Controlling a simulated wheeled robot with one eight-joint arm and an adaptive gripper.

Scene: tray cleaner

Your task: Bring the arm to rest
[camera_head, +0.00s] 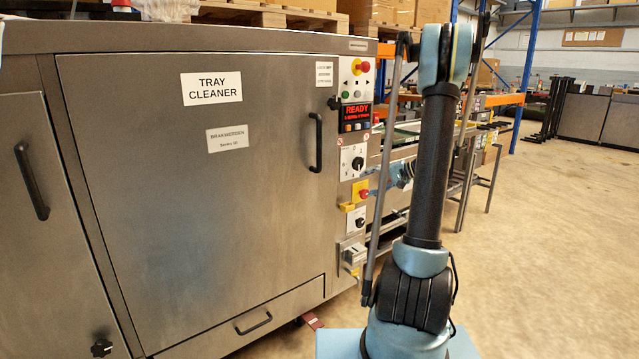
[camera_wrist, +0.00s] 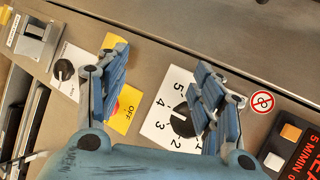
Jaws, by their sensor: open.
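My gripper (camera_wrist: 163,68) is open in the wrist view, its two blue fingers spread and nothing between them. It faces the machine's control panel. A black numbered dial (camera_wrist: 182,122) shows between and behind the fingers, partly covered by the right one. The yellow OFF plate (camera_wrist: 128,112) is behind the left finger. I cannot tell whether the fingers touch the panel.
The tray cleaner's large door, with a black handle (camera_head: 316,142), looks shut. Its red display (camera_head: 357,111) reads READY. The panel carries a red-and-yellow switch (camera_head: 361,191). Racks stand behind my arm. Open floor (camera_head: 560,230) lies to the right.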

